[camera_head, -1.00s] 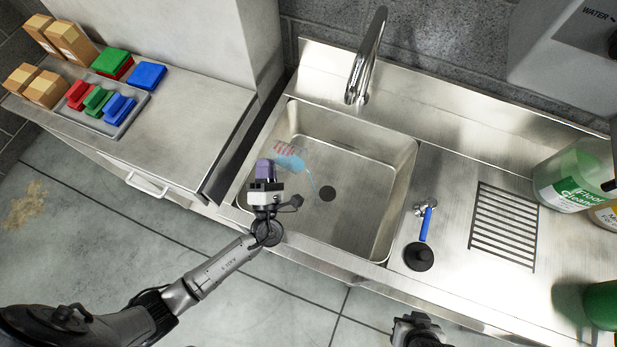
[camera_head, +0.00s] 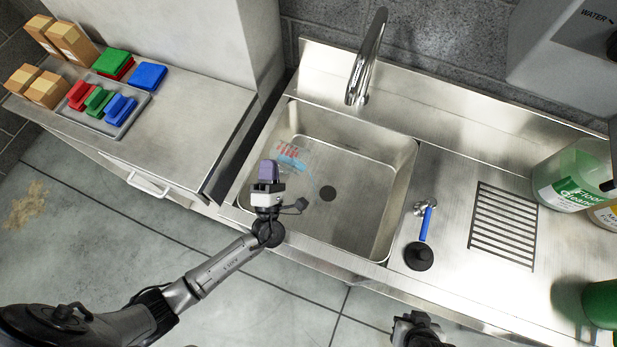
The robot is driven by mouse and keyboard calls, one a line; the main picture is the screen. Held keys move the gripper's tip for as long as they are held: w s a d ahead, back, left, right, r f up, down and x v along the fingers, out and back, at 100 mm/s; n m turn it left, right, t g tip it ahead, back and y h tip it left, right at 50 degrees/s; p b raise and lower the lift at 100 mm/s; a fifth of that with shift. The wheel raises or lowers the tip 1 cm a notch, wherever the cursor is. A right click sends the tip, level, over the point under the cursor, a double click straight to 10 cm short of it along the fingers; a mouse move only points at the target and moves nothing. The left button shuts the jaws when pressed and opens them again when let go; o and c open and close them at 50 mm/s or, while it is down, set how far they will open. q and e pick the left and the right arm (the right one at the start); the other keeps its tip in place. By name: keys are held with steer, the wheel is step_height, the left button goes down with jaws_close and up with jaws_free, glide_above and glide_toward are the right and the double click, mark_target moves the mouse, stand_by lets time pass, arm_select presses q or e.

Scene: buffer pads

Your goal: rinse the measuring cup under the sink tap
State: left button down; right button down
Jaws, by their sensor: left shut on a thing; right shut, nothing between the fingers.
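The clear measuring cup (camera_head: 290,150) with red markings is over the left part of the sink basin (camera_head: 365,195). Some light-blue liquid shows in it, and it looks tilted. My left gripper (camera_head: 268,172) is shut on the cup at its near side; the fingers partly hide the grip. The curved metal sink tap (camera_head: 367,60) stands behind the basin, up and to the right of the cup, with no water visible from it. A blue lever (camera_head: 427,222) sits on the counter right of the basin. My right gripper (camera_head: 418,325) is shut and empty at the bottom edge.
A grey tray (camera_head: 130,115) with red, green and blue pads stands on the left cabinet, beside cardboard boxes (camera_head: 60,50). A Floor Cleaner bottle (camera_head: 570,180) and a drain grille (camera_head: 505,227) are at right. The basin's right side is free.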

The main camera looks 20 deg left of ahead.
arm_select(q)
steer(key=shift+r, duration=0.15)
steer(key=shift+d+m, duration=0.15)
steer(key=shift+m, duration=0.25)
steer(key=shift+t, duration=0.3)
steer(key=shift+r+m+h, duration=0.15)
steer(key=shift+m+h, duration=0.15)
